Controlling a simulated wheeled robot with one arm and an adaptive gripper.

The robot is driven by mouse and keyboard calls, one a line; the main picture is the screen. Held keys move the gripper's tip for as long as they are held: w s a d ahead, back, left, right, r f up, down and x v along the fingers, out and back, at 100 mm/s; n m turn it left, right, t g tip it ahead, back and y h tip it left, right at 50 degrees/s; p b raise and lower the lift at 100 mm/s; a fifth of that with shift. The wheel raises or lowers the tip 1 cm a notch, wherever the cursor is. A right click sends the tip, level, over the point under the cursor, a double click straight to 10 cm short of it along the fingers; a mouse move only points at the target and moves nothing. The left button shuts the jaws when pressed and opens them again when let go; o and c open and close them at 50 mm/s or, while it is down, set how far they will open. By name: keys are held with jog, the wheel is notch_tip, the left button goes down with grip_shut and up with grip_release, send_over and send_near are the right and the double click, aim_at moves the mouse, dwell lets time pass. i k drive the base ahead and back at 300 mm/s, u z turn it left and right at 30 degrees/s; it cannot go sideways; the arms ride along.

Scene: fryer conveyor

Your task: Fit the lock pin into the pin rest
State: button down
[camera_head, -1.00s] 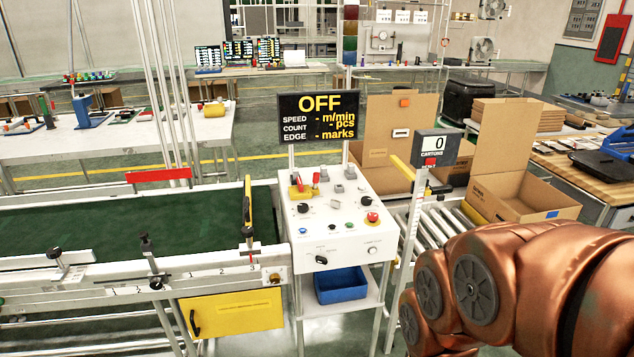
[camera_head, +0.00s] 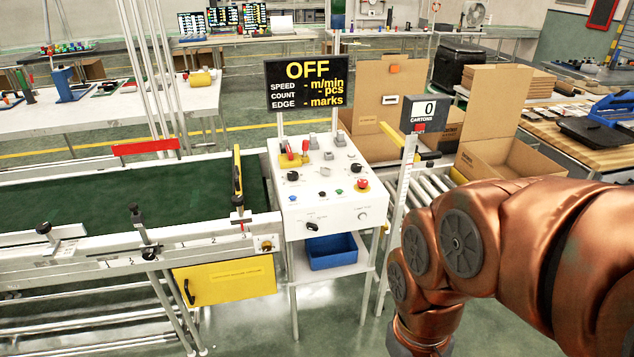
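On the white control console (camera_head: 348,212) sits a yellow block (camera_head: 291,160) with red upright parts, one of them a red-tipped pin or lever (camera_head: 305,146). Which of these is the lock pin I cannot tell at this size. Small grey blocks (camera_head: 328,156) stand just right of the yellow block, and another grey block (camera_head: 340,139) is behind them. I cannot make out which part is the pin rest. My copper arm reaches in from the right, in front of and to the right of the console. My gripper is out of view below the bottom edge.
A sign reading OFF (camera_head: 307,84) stands behind the console. A green conveyor belt (camera_head: 120,205) is at left, with a yellow panel (camera_head: 226,281) below. A blue bin (camera_head: 331,252) sits on the console's lower shelf. A roller track (camera_head: 397,190) and open cartons (camera_head: 500,150) are at right.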

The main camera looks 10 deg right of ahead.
aim_at(299, 82)
jog(key=z, duration=0.4)
jog(key=i, duration=1.25)
jog(key=u, duration=0.9)
jog(key=i, duration=0.65)
jog(key=u, duration=0.8)
